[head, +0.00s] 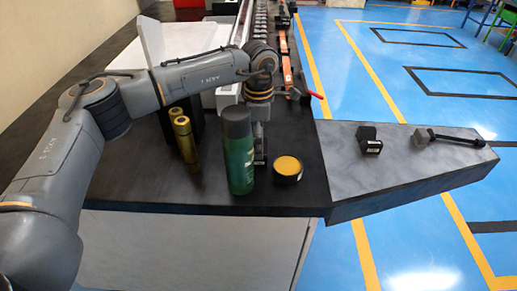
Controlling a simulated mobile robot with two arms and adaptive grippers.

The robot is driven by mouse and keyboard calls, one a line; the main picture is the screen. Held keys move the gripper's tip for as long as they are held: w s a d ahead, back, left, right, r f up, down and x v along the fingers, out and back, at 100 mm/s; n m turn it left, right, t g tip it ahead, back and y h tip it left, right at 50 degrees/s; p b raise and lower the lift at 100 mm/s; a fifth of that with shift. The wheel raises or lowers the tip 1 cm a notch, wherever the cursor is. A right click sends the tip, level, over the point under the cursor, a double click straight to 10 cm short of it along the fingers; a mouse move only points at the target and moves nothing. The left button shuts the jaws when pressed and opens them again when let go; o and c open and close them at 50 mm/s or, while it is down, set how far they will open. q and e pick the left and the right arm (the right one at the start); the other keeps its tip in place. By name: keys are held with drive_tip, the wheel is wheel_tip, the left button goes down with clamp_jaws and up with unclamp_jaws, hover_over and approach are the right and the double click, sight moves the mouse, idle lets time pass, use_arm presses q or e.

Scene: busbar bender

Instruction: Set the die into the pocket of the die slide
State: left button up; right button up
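My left arm reaches in from the left over the dark bench. My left gripper (261,150) points down behind the green spray can; its fingers are largely hidden, and I cannot tell whether they hold anything. A small dark block with a pale mark (369,139), possibly the die, lies on the grey bench extension at the right, well apart from the gripper. The bending machine (285,60) runs away from me behind the wrist, with copper-coloured bars and a red-tipped lever (315,95). I cannot make out the die slide's pocket. My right gripper is not in view.
The green spray can (239,160) and an open tin with a yellow top (288,169) stand close to the gripper. Brass-coloured cylinders (185,142) stand to its left. A hammer-like tool (446,138) lies at the far right. The extension (400,170) is otherwise clear.

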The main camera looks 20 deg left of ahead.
use_arm(q)
drive_tip(key=shift+f, duration=1.5)
drive_tip(key=c, duration=1.5)
drive_tip(key=shift+r, duration=0.15)
drive_tip(key=shift+c, duration=1.4)
drive_tip(key=shift+r, duration=0.1)
